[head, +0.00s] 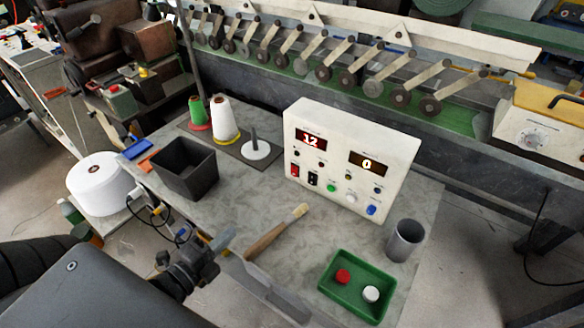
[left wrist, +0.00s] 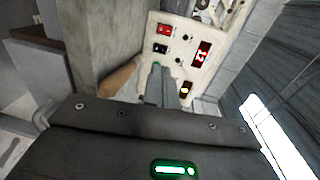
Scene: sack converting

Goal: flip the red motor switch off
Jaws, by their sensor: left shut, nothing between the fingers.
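The red motor switch (head: 295,170) is at the lower left of the front of a white control box (head: 360,135). It shows red beside a black switch (head: 313,179); I cannot tell its rocker position. In the left wrist view the red switch (left wrist: 164,30) is clear, beyond the fingers. My left gripper (head: 226,238) is shut and empty over the near left edge of the table, well apart from the box. Its closed fingers show in the left wrist view (left wrist: 158,84), pointing towards the panel. My right gripper is not in view.
A wooden-handled brush (head: 277,231) lies between my left gripper and the box. A dark open bin (head: 187,168) stands left, near thread cones (head: 224,120). A green tray (head: 330,283) with red and white round pieces and a grey cup (head: 404,241) stand right.

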